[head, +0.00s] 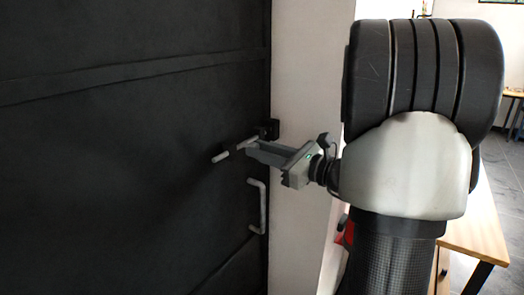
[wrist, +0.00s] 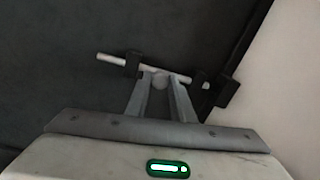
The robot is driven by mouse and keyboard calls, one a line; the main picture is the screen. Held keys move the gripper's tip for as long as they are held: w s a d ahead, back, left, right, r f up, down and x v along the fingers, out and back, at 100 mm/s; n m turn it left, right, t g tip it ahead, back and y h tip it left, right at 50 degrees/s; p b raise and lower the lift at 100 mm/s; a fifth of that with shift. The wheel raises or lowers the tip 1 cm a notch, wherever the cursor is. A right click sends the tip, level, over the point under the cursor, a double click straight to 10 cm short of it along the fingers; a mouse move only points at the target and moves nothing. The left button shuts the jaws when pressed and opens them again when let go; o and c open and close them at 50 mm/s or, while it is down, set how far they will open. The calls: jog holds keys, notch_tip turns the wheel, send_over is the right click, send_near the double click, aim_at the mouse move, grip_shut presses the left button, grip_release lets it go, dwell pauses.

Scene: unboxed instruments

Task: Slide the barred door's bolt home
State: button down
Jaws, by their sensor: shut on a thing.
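The barred door (head: 130,180) is a large black panel filling the left of the head view. Its bolt (head: 219,158) is a pale grey rod lying across the door near its right edge. In the wrist view the bolt (wrist: 112,60) runs through a black guide (wrist: 133,64), with its left end sticking out. Black brackets (wrist: 228,92) sit at the door's edge, near the rod's right end; how far the rod enters them is unclear. My gripper (wrist: 160,79) is shut on the bolt's round knob (wrist: 160,84), between the guide and those brackets.
A pale door handle (head: 263,206) stands out below the bolt, close under my gripper. A white wall (head: 305,60) adjoins the door's right edge. A wooden table (head: 485,225) stands at the right, partly hidden by my arm.

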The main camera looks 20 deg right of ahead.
aim_at(256, 138)
jog(key=d, duration=0.1)
jog(key=w+d, duration=0.2)
jog(key=d, duration=0.1)
jog(key=shift+w+r, duration=0.1)
jog(key=shift+w, duration=0.15)
jog(key=c, duration=1.5)
grip_release()
jog(key=shift+w+d, duration=0.1)
jog(key=shift+d, duration=0.05)
jog(key=shift+c, duration=0.2)
jog(key=v, duration=1.7)
jog(key=shift+s, duration=0.25)
